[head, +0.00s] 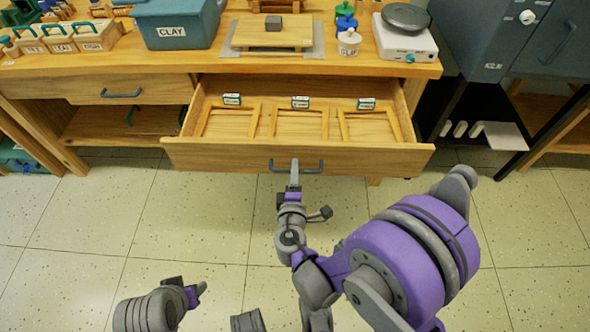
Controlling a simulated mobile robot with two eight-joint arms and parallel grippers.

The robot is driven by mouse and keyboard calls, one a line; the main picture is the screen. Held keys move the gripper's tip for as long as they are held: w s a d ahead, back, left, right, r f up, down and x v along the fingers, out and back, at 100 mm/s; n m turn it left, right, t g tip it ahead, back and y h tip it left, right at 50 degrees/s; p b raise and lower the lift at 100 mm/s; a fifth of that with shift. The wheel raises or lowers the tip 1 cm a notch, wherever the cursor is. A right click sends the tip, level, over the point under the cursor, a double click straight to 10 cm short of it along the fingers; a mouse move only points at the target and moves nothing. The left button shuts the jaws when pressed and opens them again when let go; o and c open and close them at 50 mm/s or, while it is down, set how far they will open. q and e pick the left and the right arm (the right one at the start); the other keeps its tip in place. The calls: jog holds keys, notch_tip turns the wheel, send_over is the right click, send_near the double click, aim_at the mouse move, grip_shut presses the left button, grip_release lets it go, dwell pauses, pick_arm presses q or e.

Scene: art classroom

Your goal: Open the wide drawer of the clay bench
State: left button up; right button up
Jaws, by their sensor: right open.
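The clay bench (355,67) is a wooden table across the top of the head view. Its wide drawer (225,156) stands pulled out, with its inside showing. A blue bar handle (312,171) is on the drawer's front. The right arm comes up from the lower right. My left arm shows only in part at the lower left, and its gripper (200,289) is small there, its jaws unclear.
Wooden frames and small labelled boxes (300,102) lie in the drawer. A shut drawer (100,90) with a blue handle is at left. A CLAY bin (176,25), a scale (404,40) and pots stand on top. A dark kiln-like cabinet (490,40) is at right. The tiled floor in front is clear.

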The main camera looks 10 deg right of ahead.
pick_arm(q)
jog(key=shift+r+p, duration=0.4)
jog(key=shift+r, duration=0.2)
pick_arm(e)
jog(key=v, duration=1)
jog(key=s+d+f+m+g, duration=0.3)
jog(key=s+d+m+g, duration=0.55)
jog(key=d+m, duration=0.2)
jog(key=s+a+r+m+g+y, duration=0.2)
jog(key=s+r+m+y, duration=0.15)
jog(key=s+m, duration=0.2)
pick_arm(q)
notch_tip(320, 180, up, 24)
jog(key=w+t+p, duration=0.1)
jog(key=p, duration=2)
pick_arm(e)
notch_tip(320, 180, up, 23)
jog(key=n, duration=0.1)
jog(key=shift+w+t+y, duration=0.35)
jog(key=shift+t, duration=0.1)
